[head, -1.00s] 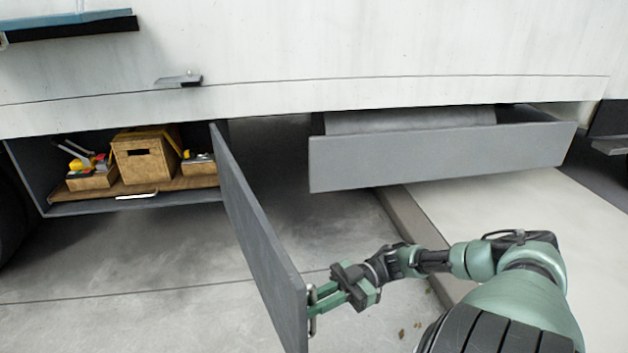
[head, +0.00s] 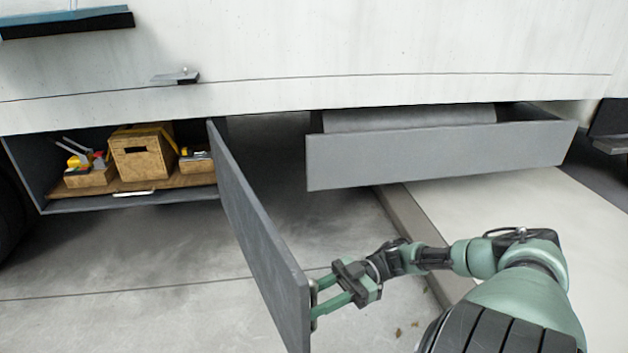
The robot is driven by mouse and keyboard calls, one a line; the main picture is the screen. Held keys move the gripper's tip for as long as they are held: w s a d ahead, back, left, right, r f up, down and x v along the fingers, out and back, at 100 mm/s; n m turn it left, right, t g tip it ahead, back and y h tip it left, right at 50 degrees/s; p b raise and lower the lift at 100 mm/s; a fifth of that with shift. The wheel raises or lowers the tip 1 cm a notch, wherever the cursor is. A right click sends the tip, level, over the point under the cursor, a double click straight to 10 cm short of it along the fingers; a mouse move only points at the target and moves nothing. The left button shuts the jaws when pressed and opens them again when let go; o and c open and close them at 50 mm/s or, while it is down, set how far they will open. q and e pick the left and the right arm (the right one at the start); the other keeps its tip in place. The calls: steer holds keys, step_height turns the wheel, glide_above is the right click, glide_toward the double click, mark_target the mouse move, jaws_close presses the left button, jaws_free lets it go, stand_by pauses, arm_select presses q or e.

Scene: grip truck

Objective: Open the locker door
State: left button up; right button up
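The grey locker door (head: 262,240) stands swung wide out from the right edge of the locker (head: 128,203) under the truck body. The locker's inside is exposed. My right gripper (head: 322,297) is at the outer face of the door, near its free end, where the handle is. Its two green fingers reach to the handle, one above the other with a gap between them. The handle is mostly hidden, so whether the fingers clamp it is unclear. My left gripper is not in view.
Inside the locker are a wooden box (head: 143,156) and smaller wooden trays with tools (head: 90,172). A grey panel (head: 435,155) hangs under the truck to the right. A raised curb (head: 411,230) runs behind my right arm. The concrete floor left of the door is clear.

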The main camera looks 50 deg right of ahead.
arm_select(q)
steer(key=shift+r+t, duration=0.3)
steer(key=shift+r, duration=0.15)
arm_select(e)
steer(key=v, duration=0.7)
steer(key=shift+d, duration=0.4)
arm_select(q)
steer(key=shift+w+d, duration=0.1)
arm_select(e)
steer(key=shift+s, duration=0.1)
